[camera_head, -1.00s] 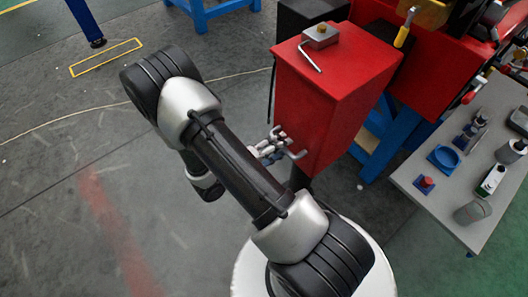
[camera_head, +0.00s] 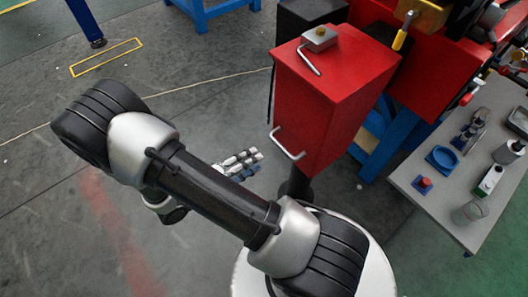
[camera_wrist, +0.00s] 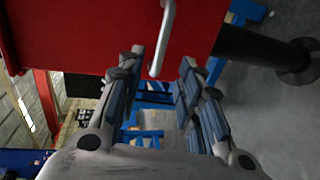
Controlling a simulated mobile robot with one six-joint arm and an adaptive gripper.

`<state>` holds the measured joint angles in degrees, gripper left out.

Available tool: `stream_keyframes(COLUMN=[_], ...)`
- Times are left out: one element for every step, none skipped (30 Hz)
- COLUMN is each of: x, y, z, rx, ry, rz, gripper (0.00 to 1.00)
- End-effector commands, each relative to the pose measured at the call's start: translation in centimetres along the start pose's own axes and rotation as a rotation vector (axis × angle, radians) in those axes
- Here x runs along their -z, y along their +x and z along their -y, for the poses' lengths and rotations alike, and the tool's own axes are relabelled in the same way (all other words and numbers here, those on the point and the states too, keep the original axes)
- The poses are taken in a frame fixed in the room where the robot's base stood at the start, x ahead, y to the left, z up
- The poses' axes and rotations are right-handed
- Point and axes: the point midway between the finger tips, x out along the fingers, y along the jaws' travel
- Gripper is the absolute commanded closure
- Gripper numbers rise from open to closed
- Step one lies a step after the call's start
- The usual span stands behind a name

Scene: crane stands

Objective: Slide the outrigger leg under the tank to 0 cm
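The red tank (camera_head: 333,90) stands right of centre in the head view, with a silver bar handle (camera_head: 288,146) on its near side. A black round leg (camera_head: 297,184) shows below it, partly hidden by my arm. In the wrist view the red tank (camera_wrist: 80,35) fills the top, the handle (camera_wrist: 164,35) hangs between and beyond my fingertips, and the black leg (camera_wrist: 260,45) runs right to a round foot (camera_wrist: 298,62). My gripper (camera_head: 248,163) is left of the handle and apart from it. My gripper (camera_wrist: 160,75) has its fingers spread, with nothing held between them.
A small block (camera_head: 320,38) and a bent rod (camera_head: 309,62) are on the tank's top. A grey table (camera_head: 420,192) with bottles and small parts stands at the right. Blue supports (camera_head: 383,130) are behind the tank. The floor at the left is open.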

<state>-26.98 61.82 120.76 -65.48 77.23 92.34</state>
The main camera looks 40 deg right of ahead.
Motion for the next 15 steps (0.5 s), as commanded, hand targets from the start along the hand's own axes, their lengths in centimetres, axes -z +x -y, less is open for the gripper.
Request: stream_keyframes(x=[0.2, 0.1, 0.1, -0.1, -0.1, -0.2, -0.2, -0.3, -0.3, -0.3, -0.3, -0.3, -0.4, -0.3, -0.4], y=[-1.9, -2.7, -3.7, -4.2, -4.5, -4.7, -4.6, -4.3, -3.9, -3.4, -2.9, -2.2, -1.6, -1.0, -0.1], z=[-0.7, -0.6, -0.5, -0.4, -0.3, -0.1, 0.0, 0.1, 0.2, 0.2, 0.3, 0.3, 0.3, 0.3, 0.3], rx=[0.0, 0.0, 0.001, 0.001, 0.002, 0.002, 0.002, 0.002, 0.002, 0.002, 0.002, 0.003, 0.003, 0.002, 0.002], ry=[0.0, -0.001, -0.001, -0.001, -0.002, -0.001, -0.001, -0.001, -0.002, -0.002, -0.003, -0.003, -0.002, -0.003, -0.003], rz=[-0.009, -0.01, -0.008, -0.005, -0.005, -0.001, 0.001, 0.002, 0.003, 0.004, 0.006, 0.005, 0.007, 0.006, 0.007], gripper=[0.67, 0.67, 0.67, 0.67, 0.67, 0.67, 0.67, 0.67, 0.67, 0.67, 0.67, 0.67, 0.67, 0.67, 0.67])
